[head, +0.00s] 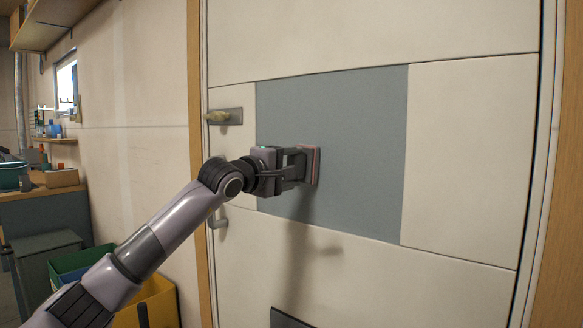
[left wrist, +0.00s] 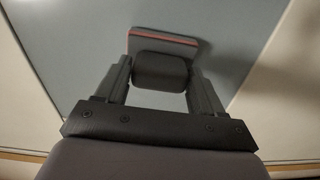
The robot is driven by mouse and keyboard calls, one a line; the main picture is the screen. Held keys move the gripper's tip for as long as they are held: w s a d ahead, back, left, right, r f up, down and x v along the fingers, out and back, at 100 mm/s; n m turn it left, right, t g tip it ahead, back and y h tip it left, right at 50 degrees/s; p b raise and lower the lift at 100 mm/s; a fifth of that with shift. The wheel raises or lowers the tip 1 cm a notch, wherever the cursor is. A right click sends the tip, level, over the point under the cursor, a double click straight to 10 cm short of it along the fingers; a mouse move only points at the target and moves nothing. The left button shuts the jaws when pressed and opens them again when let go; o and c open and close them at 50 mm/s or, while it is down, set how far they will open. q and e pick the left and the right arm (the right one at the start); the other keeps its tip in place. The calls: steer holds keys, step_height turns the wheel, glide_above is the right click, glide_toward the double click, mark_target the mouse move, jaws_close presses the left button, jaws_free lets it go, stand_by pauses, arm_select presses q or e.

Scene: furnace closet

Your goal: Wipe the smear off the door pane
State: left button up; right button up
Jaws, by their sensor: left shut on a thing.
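The door pane (head: 360,130) is a blue-grey rectangle in the white door, and it fills much of the left wrist view (left wrist: 90,40). No smear can be made out on it in either view. My left gripper (head: 300,167) is shut on a wiping pad (head: 314,166), a flat pinkish pad with a dark grip. The pad's flat face is against or very near the pane, at its lower left part. In the left wrist view the dark grip (left wrist: 160,72) sits between the fingers, with the red-edged pad beyond. My right gripper is not in view.
A door handle (head: 226,116) is left of the pane, with a hooked pull (head: 217,220) below. A dark plate (head: 290,319) is low on the door. Green (head: 68,268) and yellow (head: 160,300) bins stand at the lower left, near a cluttered bench. The pane's right side is clear.

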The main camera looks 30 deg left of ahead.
arm_select(q)
steer(key=s+b, duration=0.3)
steer(key=s, duration=0.3)
steer(key=shift+a+b, duration=0.25)
steer(key=shift+b, duration=0.15)
steer(key=s, duration=0.1)
steer(key=s+b, duration=0.2)
steer(key=s, duration=0.1)
steer(key=shift+a, duration=0.35)
steer(key=shift+w, duration=0.1)
